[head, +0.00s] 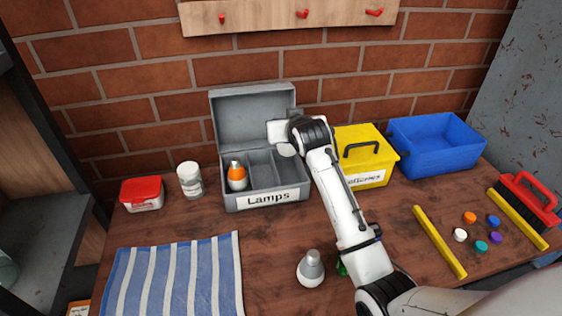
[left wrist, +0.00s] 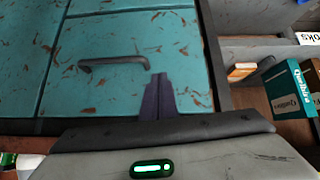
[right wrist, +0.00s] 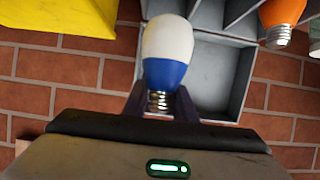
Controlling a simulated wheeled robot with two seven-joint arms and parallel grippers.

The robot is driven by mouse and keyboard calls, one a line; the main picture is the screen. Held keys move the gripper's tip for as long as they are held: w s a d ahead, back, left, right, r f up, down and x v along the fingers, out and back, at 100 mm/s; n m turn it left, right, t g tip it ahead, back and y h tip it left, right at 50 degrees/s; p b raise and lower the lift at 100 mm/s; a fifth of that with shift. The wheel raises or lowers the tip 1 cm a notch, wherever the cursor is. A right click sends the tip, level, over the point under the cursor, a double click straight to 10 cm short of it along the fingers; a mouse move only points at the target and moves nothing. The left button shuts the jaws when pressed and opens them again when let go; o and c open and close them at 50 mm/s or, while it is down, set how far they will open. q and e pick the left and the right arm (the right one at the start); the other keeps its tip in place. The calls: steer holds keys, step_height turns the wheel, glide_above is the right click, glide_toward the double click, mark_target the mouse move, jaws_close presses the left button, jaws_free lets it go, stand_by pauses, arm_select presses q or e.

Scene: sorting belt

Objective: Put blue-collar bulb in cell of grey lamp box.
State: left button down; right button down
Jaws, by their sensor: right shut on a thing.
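The grey lamp box (head: 233,204), labelled "Lamps", stands open against the wall, its lid raised at the back. A bulb with an orange collar (head: 237,178) sits in its left cell; the cells to its right look empty where visible. My right gripper (right wrist: 160,105) is shut on the blue-collar bulb (right wrist: 168,50), holding it by its metal screw base. In the right wrist view, box cells show behind the bulb; whether it touches the box cannot be told. In the head view my right arm hides the bulb. My left gripper (left wrist: 160,95) is shut and empty.
A yellow box (head: 372,178) and a blue bin (head: 440,155) stand right of the lamp box. A white jar (head: 190,179) and red-lidded tub (head: 142,194) stand left. Teal drawers (left wrist: 110,80) face my left gripper.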

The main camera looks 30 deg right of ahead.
step_height(320, 180, down, 10)
steer(key=shift+s+r, duration=0.1)
stand_by(0.4)
steer(key=c, duration=1.9)
jaws_free()
steer(key=shift+f+b, duration=0.25)
steer(key=shift+b, duration=0.05)
steer(key=shift+o, duration=0.9)
steer(key=shift+r, duration=0.1)
steer(key=shift+r, duration=0.15)
steer(key=p+v, duration=0.1)
steer(key=v, duration=1.1)
